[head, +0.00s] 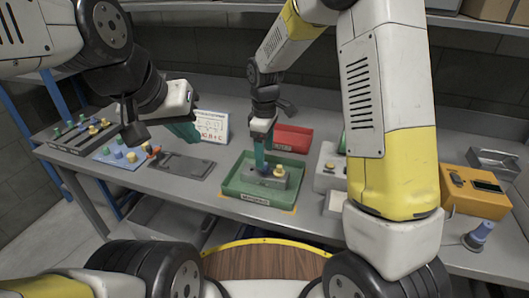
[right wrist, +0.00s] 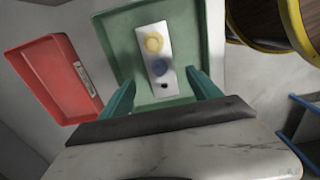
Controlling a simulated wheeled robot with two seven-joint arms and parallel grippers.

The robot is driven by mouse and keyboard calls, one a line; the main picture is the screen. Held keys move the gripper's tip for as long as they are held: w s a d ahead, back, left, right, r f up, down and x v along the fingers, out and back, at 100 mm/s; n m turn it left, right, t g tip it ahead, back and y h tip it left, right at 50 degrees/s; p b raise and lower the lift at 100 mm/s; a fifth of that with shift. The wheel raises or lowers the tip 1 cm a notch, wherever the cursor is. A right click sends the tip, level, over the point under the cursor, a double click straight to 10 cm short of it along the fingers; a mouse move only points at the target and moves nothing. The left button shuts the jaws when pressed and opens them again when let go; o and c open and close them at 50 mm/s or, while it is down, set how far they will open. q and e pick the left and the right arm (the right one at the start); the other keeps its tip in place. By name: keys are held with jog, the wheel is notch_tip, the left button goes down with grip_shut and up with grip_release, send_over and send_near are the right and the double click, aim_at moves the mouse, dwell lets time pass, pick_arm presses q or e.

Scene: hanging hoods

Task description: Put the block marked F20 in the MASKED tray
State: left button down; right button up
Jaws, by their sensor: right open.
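A grey block (head: 264,181) with a yellow knob and a blue knob lies inside a green tray (head: 232,187); both also show in the right wrist view, the block (right wrist: 168,56) and the tray (right wrist: 192,30). I cannot read any mark on the block. The tray's front label is too small to read surely. My right gripper (head: 261,166) is over the tray at the block's left end; its fingers (right wrist: 160,77) are open, apart from the block's sides. My left gripper (head: 190,134) hangs above the left of the table, and its finger gap is not clear.
A red tray (head: 293,139) stands behind the green one; it also shows in the right wrist view (right wrist: 52,80). A dark plate (head: 180,166), a blue board (head: 120,157) and a rack (head: 85,137) with knobbed blocks are at left. A yellow device (head: 472,195) stands at right.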

notch_tip(320, 180, up, 3)
jog(key=shift+r, duration=0.1)
jog(key=s+d+r+m+t+y, duration=0.1)
jog(key=s+d+r+m+t, duration=0.2)
jog(key=s+d+r+m, duration=0.4)
jog(key=s+d+r+m+t+y, duration=0.1)
jog(key=s+d+r+m+t, duration=0.2)
jog(key=s+d+r+m, duration=0.3)
jog(key=s+d+r, duration=0.1)
jog(key=s+r, duration=0.2)
jog(key=s, duration=0.4)
jog(key=shift+s+m, duration=0.25)
jog(key=shift+m, duration=0.15)
jog(key=shift+d+r, duration=0.1)
